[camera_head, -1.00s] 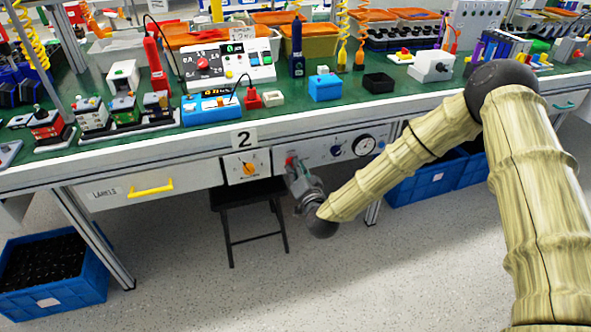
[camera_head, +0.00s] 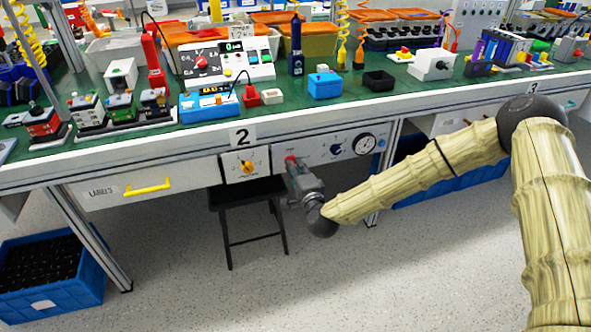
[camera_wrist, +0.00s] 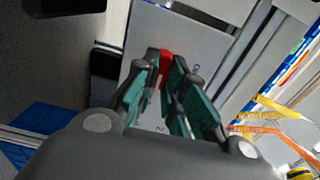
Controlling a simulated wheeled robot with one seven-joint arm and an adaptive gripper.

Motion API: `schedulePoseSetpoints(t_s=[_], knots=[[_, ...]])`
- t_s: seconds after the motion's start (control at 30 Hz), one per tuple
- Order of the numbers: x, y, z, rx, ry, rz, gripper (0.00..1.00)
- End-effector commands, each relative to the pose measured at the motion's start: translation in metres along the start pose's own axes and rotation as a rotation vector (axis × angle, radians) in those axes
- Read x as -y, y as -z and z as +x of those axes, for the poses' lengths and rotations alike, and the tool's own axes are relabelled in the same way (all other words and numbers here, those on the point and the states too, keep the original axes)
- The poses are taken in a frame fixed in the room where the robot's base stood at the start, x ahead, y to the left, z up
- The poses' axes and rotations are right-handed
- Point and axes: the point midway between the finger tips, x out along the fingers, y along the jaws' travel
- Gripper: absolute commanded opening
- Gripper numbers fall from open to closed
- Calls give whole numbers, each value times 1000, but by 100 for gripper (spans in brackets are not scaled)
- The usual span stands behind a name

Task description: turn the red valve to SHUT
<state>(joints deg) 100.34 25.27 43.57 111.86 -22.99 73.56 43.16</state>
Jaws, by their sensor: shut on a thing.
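The red valve (camera_head: 290,160) is on the grey front panel under the bench edge, right of the yellow dial. Only a small part of it shows in the head view. In the wrist view the red valve (camera_wrist: 165,62) lies between the fingertips. My gripper (camera_head: 294,170) reaches up to the panel from the lower right and is shut on the valve. Its green-padded fingers (camera_wrist: 165,75) also show in the wrist view. The fingers hide most of the valve, and I cannot read its SHUT mark.
A yellow dial (camera_head: 246,168) sits left of the valve; a dark blue knob (camera_head: 335,149) and a round gauge (camera_head: 364,144) sit to the right. A dark stool (camera_head: 250,205) stands below. The bench top (camera_head: 335,105) above is crowded. The floor in front is clear.

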Motion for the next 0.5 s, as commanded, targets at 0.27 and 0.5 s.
schedulePoseSetpoints(t_s=[0.27,0.5], knots=[[-2,1,0,-1,-2,39,0],[-2,1,-1,-1,-2,41,0]])
